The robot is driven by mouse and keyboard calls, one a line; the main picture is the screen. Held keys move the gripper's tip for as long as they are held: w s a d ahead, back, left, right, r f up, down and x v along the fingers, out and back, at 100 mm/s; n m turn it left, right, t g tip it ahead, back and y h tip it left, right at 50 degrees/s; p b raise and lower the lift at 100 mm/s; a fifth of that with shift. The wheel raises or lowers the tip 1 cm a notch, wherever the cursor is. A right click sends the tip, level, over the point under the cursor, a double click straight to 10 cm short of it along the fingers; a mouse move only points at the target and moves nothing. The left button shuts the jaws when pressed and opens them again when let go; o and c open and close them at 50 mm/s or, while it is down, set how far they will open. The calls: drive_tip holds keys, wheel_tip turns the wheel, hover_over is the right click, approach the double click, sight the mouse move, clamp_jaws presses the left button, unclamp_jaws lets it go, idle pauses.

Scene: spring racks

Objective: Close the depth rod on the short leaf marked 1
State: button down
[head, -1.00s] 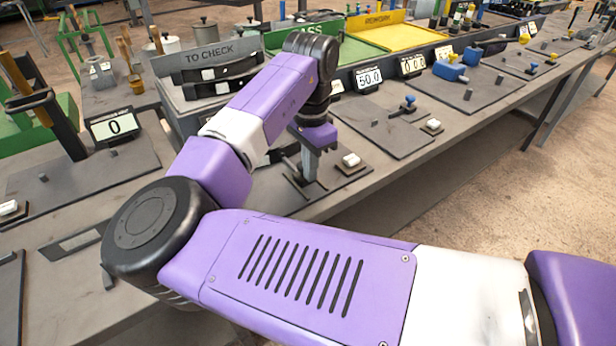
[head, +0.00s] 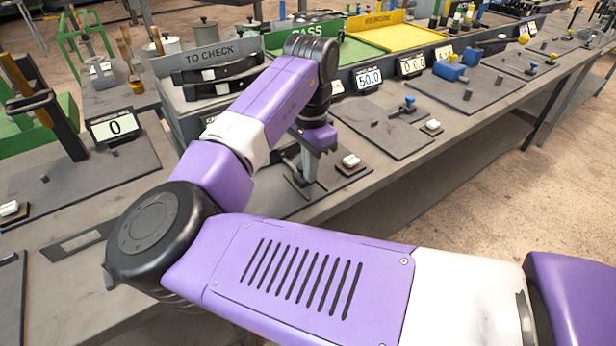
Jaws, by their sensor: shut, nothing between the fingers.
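My gripper (head: 306,182) points down at a dark fixture on the bench, below the purple wrist. Its fingers look shut, with nothing seen between them. They are low, at or just above the fixture's dark plate (head: 345,180); I cannot tell whether they touch anything. The depth rod and the short leaf marked 1 cannot be made out; my arm and gripper cover part of this fixture. Dark curved leaves (head: 222,88) with white labels lie in the grey TO CHECK rack (head: 212,52); their marks are too small to read.
A white button block (head: 350,161) stands just right of my gripper. A display reading 0 (head: 114,126) stands on the left plate; one reading 50.0 (head: 368,79) stands behind. A green PASS tray (head: 350,50) and a yellow REWORK tray (head: 408,37) are at the back.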

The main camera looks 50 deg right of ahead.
idle(0.5)
drive_tip(key=shift+r+p, duration=0.2)
drive_tip(key=shift+p, duration=0.15)
drive_tip(key=shift+r, duration=0.2)
wheel_tip(320, 180, up, 6)
drive_tip(key=p, duration=0.6)
drive_tip(key=shift+p, duration=0.35)
drive_tip(key=shift+s+r, duration=0.1)
